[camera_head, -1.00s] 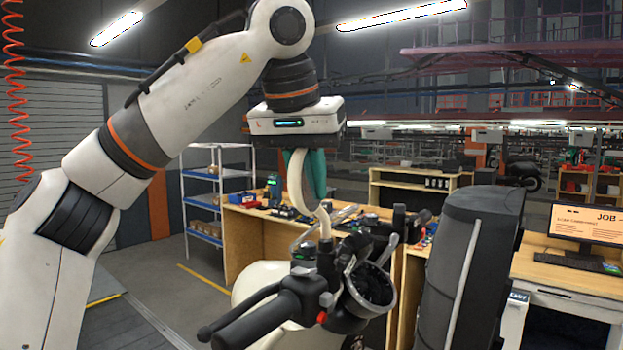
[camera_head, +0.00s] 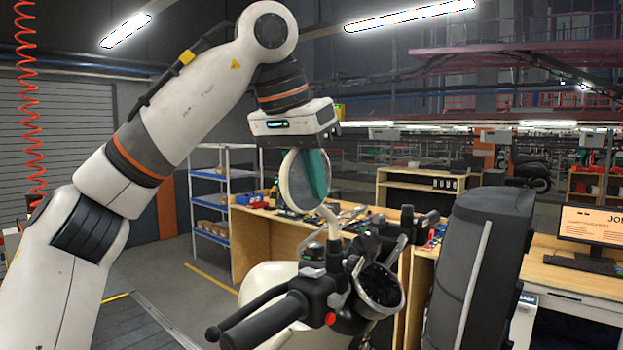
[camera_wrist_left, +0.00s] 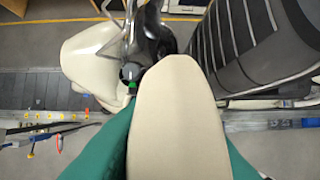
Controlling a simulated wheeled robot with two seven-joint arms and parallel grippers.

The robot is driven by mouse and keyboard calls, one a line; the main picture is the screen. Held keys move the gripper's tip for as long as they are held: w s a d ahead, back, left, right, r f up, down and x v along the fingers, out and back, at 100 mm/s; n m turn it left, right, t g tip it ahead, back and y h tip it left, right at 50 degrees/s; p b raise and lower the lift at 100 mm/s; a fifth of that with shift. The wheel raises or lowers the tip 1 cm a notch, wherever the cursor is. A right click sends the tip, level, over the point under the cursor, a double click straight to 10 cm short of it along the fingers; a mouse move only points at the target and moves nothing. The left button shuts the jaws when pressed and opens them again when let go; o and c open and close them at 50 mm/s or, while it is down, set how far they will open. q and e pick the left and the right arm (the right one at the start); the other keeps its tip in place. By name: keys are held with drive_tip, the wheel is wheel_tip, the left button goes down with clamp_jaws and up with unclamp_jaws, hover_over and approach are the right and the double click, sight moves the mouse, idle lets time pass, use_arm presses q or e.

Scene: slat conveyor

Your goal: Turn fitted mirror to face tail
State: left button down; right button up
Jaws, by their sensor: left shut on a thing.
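The mirror (camera_head: 294,182) has a cream rim and a grey glass face, seen obliquely in the head view. It sits on a cream stem (camera_head: 332,222) that rises from the handlebar (camera_head: 265,322) of the light-coloured scooter. My left gripper (camera_head: 314,178) comes down from above and is shut on the mirror, its green fingers on either side. In the left wrist view the mirror's cream housing (camera_wrist_left: 177,115) fills the middle between the green fingers (camera_wrist_left: 100,150), hiding what is below. My right gripper is not in view.
A round headlight-like part (camera_head: 380,288) and levers crowd the handlebar. Behind are a wooden workbench (camera_head: 262,245) with tools, a blue-shelved rack (camera_head: 212,205) and a monitor (camera_head: 592,223).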

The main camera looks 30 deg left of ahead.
use_arm(q)
drive_tip(key=c, duration=1.1)
unclamp_jaws()
drive_tip(key=shift+c, duration=0.2)
drive_tip(key=shift+s, duration=0.1)
drive_tip(key=shift+r, duration=0.15)
drive_tip(key=v, duration=1.1)
drive_tip(key=shift+r, duration=0.4)
drive_tip(key=shift+s+a, duration=0.1)
